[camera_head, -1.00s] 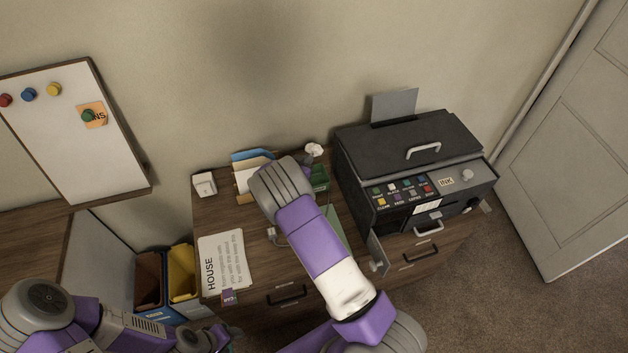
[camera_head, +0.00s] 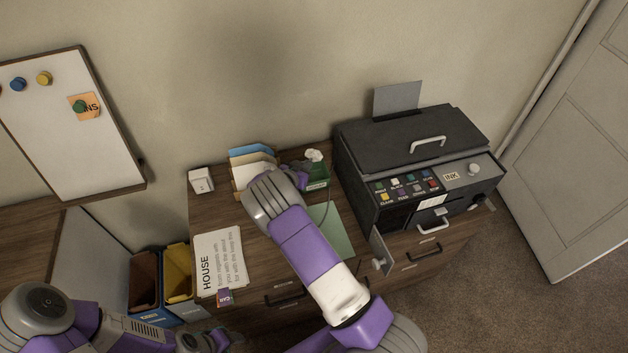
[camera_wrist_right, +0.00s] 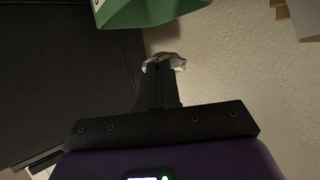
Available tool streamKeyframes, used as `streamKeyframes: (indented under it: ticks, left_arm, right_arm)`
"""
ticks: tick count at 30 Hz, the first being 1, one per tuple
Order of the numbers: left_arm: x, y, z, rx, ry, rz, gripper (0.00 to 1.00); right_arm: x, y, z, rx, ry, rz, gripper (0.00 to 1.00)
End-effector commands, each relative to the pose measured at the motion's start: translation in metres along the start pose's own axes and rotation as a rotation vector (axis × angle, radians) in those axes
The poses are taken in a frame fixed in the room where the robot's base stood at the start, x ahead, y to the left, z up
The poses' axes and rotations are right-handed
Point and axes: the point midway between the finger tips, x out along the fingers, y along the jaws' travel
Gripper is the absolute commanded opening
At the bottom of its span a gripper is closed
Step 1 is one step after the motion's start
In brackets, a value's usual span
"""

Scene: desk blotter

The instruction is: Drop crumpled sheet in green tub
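The crumpled sheet (camera_head: 314,155) is a small white wad at the back edge of the green tub (camera_head: 319,174) in the head view. My right gripper (camera_head: 306,165) reaches there, its wrist partly hidden by my forearm. In the right wrist view its dark fingers (camera_wrist_right: 158,88) are close together, with the crumpled sheet (camera_wrist_right: 165,62) between the tips and sticking out both sides. The green tub (camera_wrist_right: 150,10) shows beyond it at the top, apart from the sheet in the picture. My left gripper (camera_head: 203,341) is low at the bottom edge, its fingers unclear.
A black printer (camera_head: 410,145) stands right of the tub. A paper sorter (camera_head: 252,165) is at the tub's left, and a white block (camera_head: 201,180) farther left. A green blotter (camera_head: 330,228) and a printed sheet (camera_head: 218,262) lie on the wooden desk (camera_head: 211,213).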

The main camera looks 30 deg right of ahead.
Motion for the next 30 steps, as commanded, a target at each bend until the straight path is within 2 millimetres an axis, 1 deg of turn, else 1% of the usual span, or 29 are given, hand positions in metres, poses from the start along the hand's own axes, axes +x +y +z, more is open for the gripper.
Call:
streamKeyframes:
  ticks: [4, 6, 8, 9, 10, 17, 20, 23, 30]
  left_arm:
    - [-0.001, 0.000, 0.000, 0.000, 0.000, 0.000, 0.56]
    - [-0.001, 0.001, 0.000, 0.000, 0.000, 0.000, 0.56]
    - [-0.001, 0.001, 0.000, 0.000, 0.000, 0.000, 0.56]
    - [-0.001, 0.001, 0.000, 0.000, 0.000, 0.000, 0.56]
    - [-0.001, 0.001, 0.000, 0.000, 0.000, 0.000, 0.56]
    - [-0.001, 0.000, 0.000, 0.000, 0.000, 0.000, 0.56]
    - [-0.002, 0.001, 0.000, 0.000, 0.000, 0.000, 0.56]
    - [-0.004, 0.002, 0.000, 0.000, 0.000, 0.000, 0.56]
    - [-0.011, 0.004, 0.000, 0.000, 0.000, 0.000, 0.56]
  right_arm:
    - [0.000, 0.000, -0.001, 0.001, 0.001, 0.000, 0.00]
    - [0.000, 0.000, -0.001, 0.001, 0.001, 0.000, 0.13]
    - [0.000, 0.000, -0.001, 0.001, 0.001, 0.000, 0.23]
    - [0.000, 0.000, -0.001, 0.000, 0.001, 0.000, 0.29]
    - [0.000, 0.000, -0.001, 0.001, 0.001, 0.000, 0.32]
    - [0.000, 0.000, -0.001, 0.000, 0.000, 0.000, 0.32]
    - [-0.004, -0.001, -0.002, 0.001, 0.000, -0.001, 0.32]
    - [-0.016, -0.001, -0.002, 0.000, -0.001, -0.001, 0.32]
    - [-0.057, -0.001, -0.003, 0.000, 0.000, -0.002, 0.32]
